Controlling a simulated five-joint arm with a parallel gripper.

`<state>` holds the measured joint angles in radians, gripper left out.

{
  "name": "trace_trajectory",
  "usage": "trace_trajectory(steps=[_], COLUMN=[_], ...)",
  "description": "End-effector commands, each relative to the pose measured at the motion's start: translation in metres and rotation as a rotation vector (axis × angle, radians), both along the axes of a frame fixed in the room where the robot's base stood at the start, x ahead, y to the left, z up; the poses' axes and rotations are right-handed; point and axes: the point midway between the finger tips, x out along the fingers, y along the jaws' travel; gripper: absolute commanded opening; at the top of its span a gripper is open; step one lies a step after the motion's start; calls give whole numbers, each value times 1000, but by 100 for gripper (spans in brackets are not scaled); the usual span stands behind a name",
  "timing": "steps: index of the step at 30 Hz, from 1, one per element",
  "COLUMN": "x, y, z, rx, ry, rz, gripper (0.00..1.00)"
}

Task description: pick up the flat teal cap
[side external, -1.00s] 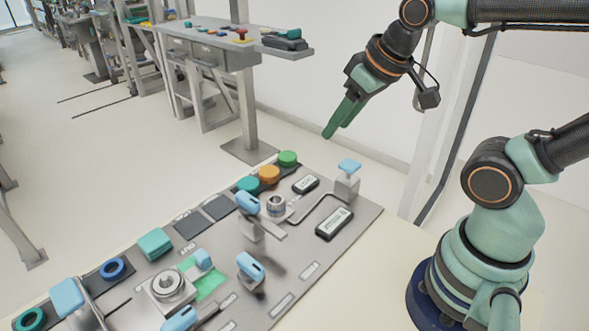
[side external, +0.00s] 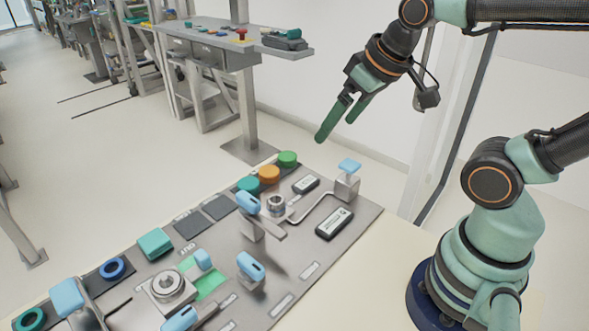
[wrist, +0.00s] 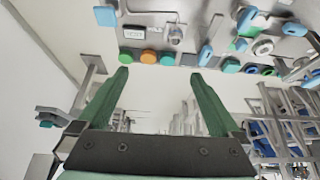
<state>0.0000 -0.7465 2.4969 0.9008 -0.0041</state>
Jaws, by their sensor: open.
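The flat teal cap (side external: 248,184) is the left one in a row of round caps along the far edge of the grey panel (side external: 330,255). Part of it is hidden behind a light blue handle. In the wrist view the teal cap (wrist: 167,58) is the right one of the row, just beyond the fingertips. My gripper (side external: 334,129) is open and empty, in the air above and to the right of the caps. In the wrist view my gripper (wrist: 160,76) has its two green fingers spread, with nothing between them.
An orange cap (side external: 269,174) and a green cap (side external: 287,158) sit close beside the teal one. Several light blue handles (side external: 250,266) and a teal block (side external: 155,242) stand on the panel. A grey bench (side external: 215,52) is behind.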

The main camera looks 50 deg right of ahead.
Motion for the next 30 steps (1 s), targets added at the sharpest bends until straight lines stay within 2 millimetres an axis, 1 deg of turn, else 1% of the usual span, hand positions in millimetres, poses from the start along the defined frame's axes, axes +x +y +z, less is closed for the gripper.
trace_trajectory(steps=[2,5,11,16,20,23,26,30], x=[4,15,57,97,127,150,171,198], y=[0,1,5,9,13,16,20,24], z=[2,7,14,9,-2,-16,-34,-63], rx=[-10,-40,-133,-203,-247,-275,-298,-322], ry=[9,37,123,194,245,283,318,361], rz=[20,84,305,512,674,801,929,1107], gripper=[100,100,100,100,100,100,100,100])
